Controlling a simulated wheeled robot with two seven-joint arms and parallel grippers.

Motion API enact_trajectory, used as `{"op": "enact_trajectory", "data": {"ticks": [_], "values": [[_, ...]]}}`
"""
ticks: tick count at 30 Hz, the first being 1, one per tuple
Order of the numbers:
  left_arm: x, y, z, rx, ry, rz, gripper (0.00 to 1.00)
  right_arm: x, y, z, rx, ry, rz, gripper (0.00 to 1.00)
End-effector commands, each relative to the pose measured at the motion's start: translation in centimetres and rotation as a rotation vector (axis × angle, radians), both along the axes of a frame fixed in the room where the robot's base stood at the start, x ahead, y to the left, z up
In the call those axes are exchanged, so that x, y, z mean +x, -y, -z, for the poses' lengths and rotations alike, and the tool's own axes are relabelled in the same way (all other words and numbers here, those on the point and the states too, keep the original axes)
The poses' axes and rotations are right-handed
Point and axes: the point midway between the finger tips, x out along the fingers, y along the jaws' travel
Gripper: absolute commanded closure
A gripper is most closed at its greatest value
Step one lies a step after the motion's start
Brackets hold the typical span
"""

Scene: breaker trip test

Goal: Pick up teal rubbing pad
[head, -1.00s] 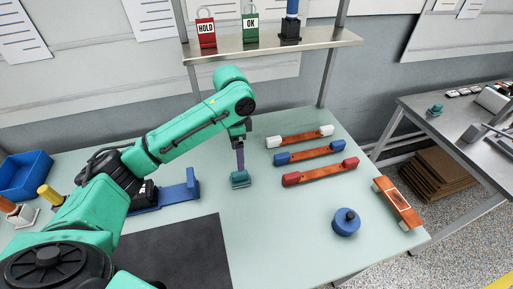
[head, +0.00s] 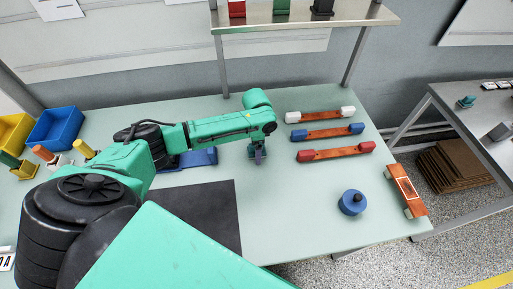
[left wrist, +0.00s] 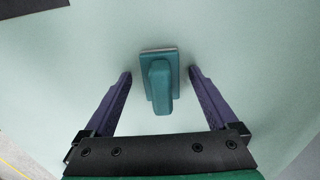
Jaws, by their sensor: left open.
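The teal rubbing pad (left wrist: 161,84) has a flat base and a raised block handle, and lies on the pale green bench top. In the left wrist view it sits between the two purple fingers of my left gripper (left wrist: 160,74), with a gap on each side. In the head view my left gripper (head: 258,157) points down at the bench and mostly hides the pad. My left gripper is open and empty. My right gripper is not in view.
Orange bars with white (head: 320,115), blue (head: 328,132) and red (head: 336,152) ends lie to the right. A blue round knob piece (head: 352,202) stands nearer the front. A dark mat (head: 205,215) lies front left. A blue bin (head: 56,128) stands at left. A shelf (head: 305,22) overhangs behind.

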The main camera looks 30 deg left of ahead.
Motion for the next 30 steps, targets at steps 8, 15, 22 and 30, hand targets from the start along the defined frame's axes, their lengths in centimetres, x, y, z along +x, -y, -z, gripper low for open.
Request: {"op": "enact_trajectory", "data": {"ticks": [8,15,22,30], "values": [[0.0,0.0,0.0,0.000,0.000,-0.001,0.61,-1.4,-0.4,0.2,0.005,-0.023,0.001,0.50],[0.0,0.0,-0.1,0.000,0.000,-0.001,1.00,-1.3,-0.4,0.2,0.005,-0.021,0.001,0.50],[0.1,0.0,-0.9,0.000,0.003,-0.001,1.00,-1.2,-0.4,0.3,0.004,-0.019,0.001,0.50],[0.2,0.0,-8.3,-0.002,0.009,0.000,1.00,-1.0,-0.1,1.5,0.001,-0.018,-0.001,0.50]]}}
